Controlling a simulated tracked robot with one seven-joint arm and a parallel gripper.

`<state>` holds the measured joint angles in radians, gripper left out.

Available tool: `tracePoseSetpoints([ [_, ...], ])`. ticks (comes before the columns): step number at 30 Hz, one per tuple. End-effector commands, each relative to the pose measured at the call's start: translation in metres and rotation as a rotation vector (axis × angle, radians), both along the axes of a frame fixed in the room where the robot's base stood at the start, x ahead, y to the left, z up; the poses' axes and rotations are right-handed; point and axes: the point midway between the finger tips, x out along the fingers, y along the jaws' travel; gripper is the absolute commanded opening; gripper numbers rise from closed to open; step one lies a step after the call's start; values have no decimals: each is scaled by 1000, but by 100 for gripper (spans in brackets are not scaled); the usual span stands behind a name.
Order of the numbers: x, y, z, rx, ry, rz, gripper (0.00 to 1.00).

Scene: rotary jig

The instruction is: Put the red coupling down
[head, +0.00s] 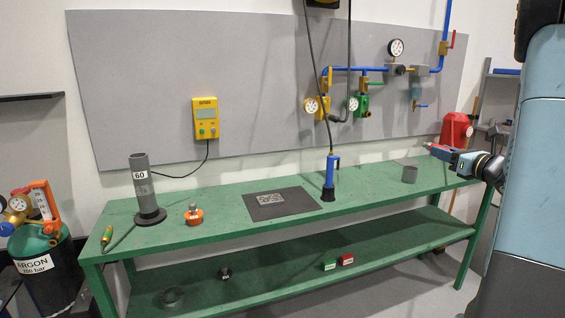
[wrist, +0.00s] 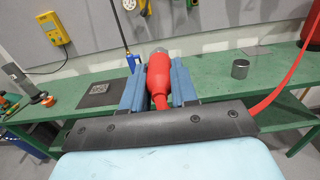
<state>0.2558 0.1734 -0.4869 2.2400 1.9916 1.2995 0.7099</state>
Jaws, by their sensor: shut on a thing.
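The red coupling (wrist: 158,80) sits between the two blue fingers of my gripper (wrist: 160,88) in the wrist view, its metal tip pointing away from me. A red hose (wrist: 283,85) runs up the right side of that view. In the head view my gripper (head: 449,155) is shut above the right end of the green bench (head: 380,178), with a little red of the coupling (head: 432,147) showing at its tip. The coupling appears clear of the bench top.
A grey cylinder (head: 410,174) stands on the bench left of my gripper, near a flat grey plate (head: 405,162). A blue tool (head: 329,178), a dark mat (head: 284,203) and a grey tube (head: 145,190) are further left. A red canister (head: 455,130) is behind.

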Motion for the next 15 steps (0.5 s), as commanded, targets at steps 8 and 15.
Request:
tracePoseSetpoints([
  [8,31,34,-32,3,4,23,0],
  [15,63,75,-76,3,5,35,0],
])
